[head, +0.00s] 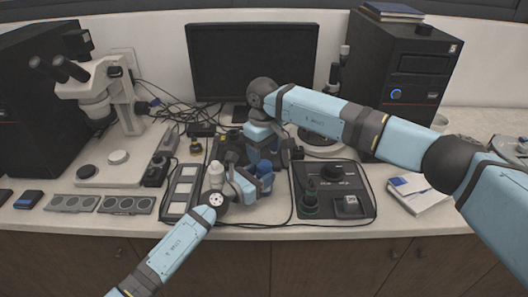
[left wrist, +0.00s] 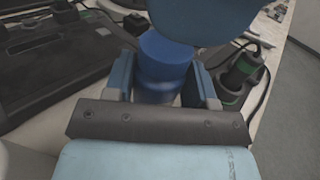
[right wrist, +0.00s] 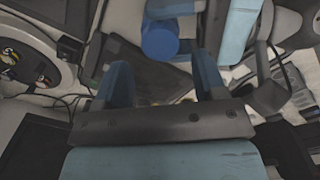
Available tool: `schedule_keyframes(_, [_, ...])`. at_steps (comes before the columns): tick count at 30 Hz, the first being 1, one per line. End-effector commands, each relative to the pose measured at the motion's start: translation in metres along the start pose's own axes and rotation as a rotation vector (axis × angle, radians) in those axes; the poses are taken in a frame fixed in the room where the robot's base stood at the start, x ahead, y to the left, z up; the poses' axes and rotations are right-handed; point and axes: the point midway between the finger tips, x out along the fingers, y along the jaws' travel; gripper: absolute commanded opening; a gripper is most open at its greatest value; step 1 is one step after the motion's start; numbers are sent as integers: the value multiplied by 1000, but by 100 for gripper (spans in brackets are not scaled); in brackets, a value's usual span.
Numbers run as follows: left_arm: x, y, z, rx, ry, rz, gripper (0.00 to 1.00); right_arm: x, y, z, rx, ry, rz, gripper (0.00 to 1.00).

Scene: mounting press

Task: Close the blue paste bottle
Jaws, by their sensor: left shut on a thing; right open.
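The blue paste bottle (head: 265,168) is held upright over the front of the bench by my left gripper (head: 258,184). In the left wrist view the bottle (left wrist: 162,68) stands between the two fingers, which are shut on it. In the right wrist view the round blue top of the bottle (right wrist: 160,40) shows just beyond the fingertips of my right gripper (right wrist: 165,75). The right gripper is open and empty, above and behind the bottle. A separate cap cannot be made out, and I cannot tell whether the bottle's top is covered.
A white bottle (head: 217,174) stands close to the left gripper. A tray with pale squares (head: 181,192) lies to its left, and a black control unit (head: 334,190) to its right. The microscope (head: 105,95) and monitor (head: 252,60) stand behind, with loose cables.

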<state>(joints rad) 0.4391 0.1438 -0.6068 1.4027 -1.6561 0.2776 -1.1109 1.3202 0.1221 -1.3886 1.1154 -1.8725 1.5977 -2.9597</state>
Motion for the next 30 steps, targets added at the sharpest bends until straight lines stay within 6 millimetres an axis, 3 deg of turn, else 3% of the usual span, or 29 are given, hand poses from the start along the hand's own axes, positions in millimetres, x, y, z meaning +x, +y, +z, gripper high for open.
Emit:
schedule_keyframes(7, [0,0,1,0,-1,0,0,-32,1,0,-1,2,3,65])
schedule_keyframes(17, [0,0,1,0,-1,0,0,-34,0,0,0,0,1,65])
schedule_keyframes(23, [0,0,1,0,-1,0,0,-19,0,0,0,-1,-2,65])
schedule_keyframes(30, [0,0,1,0,-1,0,0,19,0,0,1,-1,-1,65])
